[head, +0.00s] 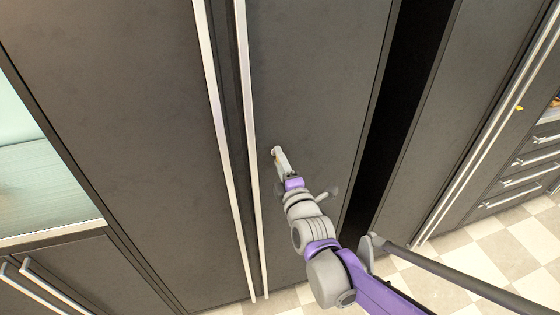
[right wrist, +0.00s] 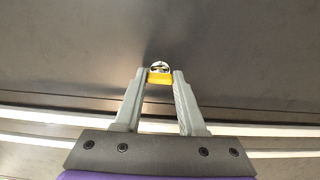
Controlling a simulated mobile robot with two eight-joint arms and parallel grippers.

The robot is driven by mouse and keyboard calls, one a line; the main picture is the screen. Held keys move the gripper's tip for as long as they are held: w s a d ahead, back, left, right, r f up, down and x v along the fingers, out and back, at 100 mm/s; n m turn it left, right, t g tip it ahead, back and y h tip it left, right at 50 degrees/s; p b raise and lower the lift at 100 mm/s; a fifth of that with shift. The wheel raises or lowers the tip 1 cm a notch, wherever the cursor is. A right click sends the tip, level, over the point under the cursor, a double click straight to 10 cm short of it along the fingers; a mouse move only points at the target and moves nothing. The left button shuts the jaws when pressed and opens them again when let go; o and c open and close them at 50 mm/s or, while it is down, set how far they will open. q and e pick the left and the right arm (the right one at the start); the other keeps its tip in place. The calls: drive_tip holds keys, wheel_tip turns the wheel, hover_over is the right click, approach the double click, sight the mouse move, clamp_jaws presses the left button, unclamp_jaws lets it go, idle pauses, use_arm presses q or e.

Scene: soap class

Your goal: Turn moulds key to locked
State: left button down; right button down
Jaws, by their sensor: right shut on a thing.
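A small yellow key (right wrist: 159,78) sits in a round silver lock (right wrist: 160,66) on the dark cabinet door (head: 310,80). My right gripper (right wrist: 159,76) is shut on the key's yellow head, one fingertip on each side. In the head view the right gripper (head: 277,153) reaches the door front just right of the long vertical handles. The key is mostly hidden there by the fingers. Whether the key stands at locked or unlocked cannot be told. My left gripper is not in view.
Two long pale handles (head: 248,150) run down the doors close to the left of my right gripper. A dark gap (head: 395,120) lies right of the door. Drawers (head: 520,180) stand at far right, above a checkered floor (head: 480,250).

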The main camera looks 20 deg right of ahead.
idle(0.4)
drive_tip(key=shift+c, duration=2.4)
unclamp_jaws()
drive_tip(key=s, duration=1.1)
drive_tip(key=shift+d+p, duration=0.15)
drive_tip(key=shift+p, duration=0.15)
drive_tip(key=s+d+f+m+g+p, duration=0.1)
drive_tip(key=s+f+m+g+p, duration=0.1)
drive_tip(key=s+f+m+g, duration=0.3)
drive_tip(key=s+d+f+m+g+p, duration=0.1)
drive_tip(key=s+f+m+g+p, duration=0.1)
drive_tip(key=s+f+m+g, duration=0.4)
drive_tip(key=s+m+g, duration=0.1)
drive_tip(key=s+m, duration=0.4)
drive_tip(key=m, duration=0.2)
drive_tip(key=shift+d+g+h, duration=0.3)
